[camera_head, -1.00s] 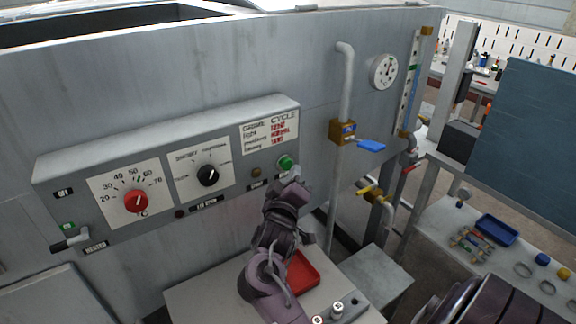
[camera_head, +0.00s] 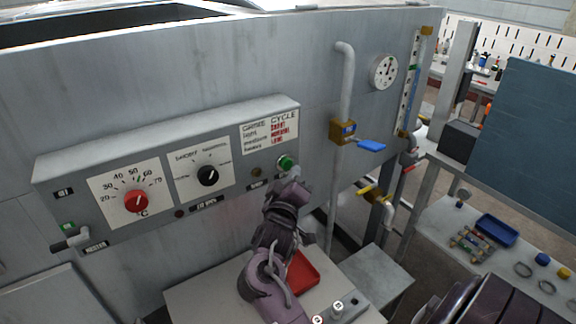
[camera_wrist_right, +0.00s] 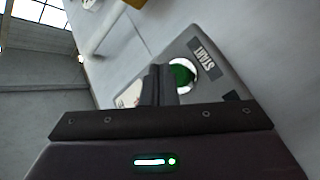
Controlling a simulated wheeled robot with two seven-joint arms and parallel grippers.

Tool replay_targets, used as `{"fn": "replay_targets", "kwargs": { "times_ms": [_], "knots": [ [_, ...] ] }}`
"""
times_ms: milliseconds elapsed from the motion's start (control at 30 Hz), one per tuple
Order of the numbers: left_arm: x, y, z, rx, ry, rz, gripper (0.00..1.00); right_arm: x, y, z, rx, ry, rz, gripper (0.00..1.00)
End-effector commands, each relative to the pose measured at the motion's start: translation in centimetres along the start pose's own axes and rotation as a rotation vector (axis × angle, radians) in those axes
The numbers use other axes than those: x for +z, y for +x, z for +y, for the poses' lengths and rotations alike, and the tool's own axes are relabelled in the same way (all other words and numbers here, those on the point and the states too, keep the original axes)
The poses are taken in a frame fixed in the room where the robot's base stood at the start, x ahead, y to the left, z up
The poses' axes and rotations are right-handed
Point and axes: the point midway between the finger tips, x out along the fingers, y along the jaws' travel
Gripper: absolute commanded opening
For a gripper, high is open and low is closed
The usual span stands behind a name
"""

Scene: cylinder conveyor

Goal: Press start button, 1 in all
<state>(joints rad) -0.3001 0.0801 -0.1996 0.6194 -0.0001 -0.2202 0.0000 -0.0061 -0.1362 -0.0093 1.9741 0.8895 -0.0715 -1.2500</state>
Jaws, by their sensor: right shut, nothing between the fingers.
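The green start button (camera_head: 286,162) sits in a pale ring at the right end of the grey control panel (camera_head: 107,232). In the right wrist view the green button (camera_wrist_right: 184,74) lies beside a START label (camera_wrist_right: 206,62). My right gripper (camera_head: 297,181) is shut and empty, just below and slightly right of the button in the head view. In the wrist view its closed fingers (camera_wrist_right: 158,84) overlap the button's left edge. I cannot tell whether they touch it, though a small gap shows in the head view. My left gripper is not in view.
The panel also has a red temperature knob (camera_head: 136,201) and a black knob (camera_head: 208,176). A pipe with a blue-handled valve (camera_head: 371,146) stands right of the button. A red tray (camera_head: 303,271) lies on the table below my right arm.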

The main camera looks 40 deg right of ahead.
Motion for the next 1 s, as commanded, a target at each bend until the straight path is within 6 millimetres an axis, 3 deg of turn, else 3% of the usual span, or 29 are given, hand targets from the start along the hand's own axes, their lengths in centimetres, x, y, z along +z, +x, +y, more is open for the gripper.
{"fn": "replay_targets", "kwargs": {
  "times_ms": [1000],
  "knots": [
    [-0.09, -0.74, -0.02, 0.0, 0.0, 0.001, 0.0, -0.52, 0.59, -0.29, 0.0, -0.001, 0.001, 0.0]
  ]
}}
